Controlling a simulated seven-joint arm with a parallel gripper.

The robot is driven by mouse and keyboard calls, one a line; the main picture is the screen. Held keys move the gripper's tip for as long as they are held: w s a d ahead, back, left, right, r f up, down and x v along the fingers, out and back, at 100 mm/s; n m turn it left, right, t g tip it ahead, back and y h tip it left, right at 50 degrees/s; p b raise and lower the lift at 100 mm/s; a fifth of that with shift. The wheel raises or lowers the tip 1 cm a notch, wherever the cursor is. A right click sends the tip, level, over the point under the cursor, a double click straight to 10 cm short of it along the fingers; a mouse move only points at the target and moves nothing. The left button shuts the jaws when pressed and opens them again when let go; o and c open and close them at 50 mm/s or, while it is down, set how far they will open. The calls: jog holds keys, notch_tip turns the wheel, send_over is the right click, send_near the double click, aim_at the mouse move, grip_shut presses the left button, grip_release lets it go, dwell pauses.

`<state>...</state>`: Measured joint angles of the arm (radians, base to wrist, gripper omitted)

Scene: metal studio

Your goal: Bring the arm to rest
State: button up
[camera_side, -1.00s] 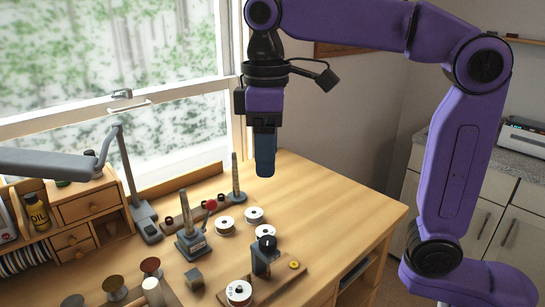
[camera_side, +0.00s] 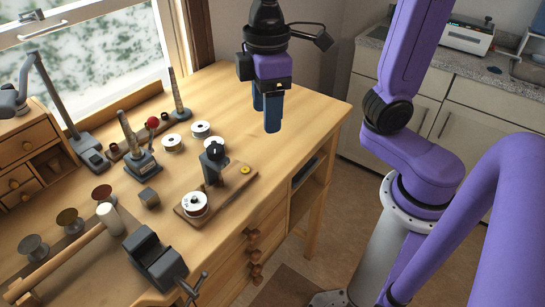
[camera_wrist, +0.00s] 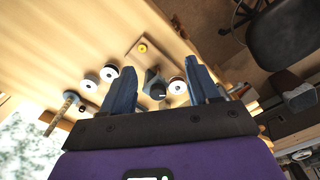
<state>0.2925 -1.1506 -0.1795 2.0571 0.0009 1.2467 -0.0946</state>
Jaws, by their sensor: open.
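My gripper (camera_side: 270,110) hangs above the right part of the wooden workbench (camera_side: 300,110), pointing down. Its two blue fingers are apart, with nothing between them that I can see. In the wrist view the fingers of my gripper (camera_wrist: 155,88) also stand apart, and the bench items lie well below them. My purple arm rises from a pale column at the right of the side view.
A wooden board (camera_side: 235,188) with a dark post (camera_side: 213,160), a white spool (camera_side: 194,204) and a yellow piece (camera_side: 245,170) lies on the bench. More white spools (camera_side: 201,129), a vise (camera_side: 155,262) and a lamp (camera_side: 60,100) stand around. The bench's back right is clear.

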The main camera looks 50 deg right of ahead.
jog(key=s+d+f+n, duration=0.1)
jog(key=s+d+f, duration=0.7)
jog(key=s, duration=0.4)
jog(key=shift+s+d+f+n, duration=0.15)
jog(key=shift+d+f+n, duration=0.15)
jog(key=shift+d, duration=0.25)
dwell(1.1)
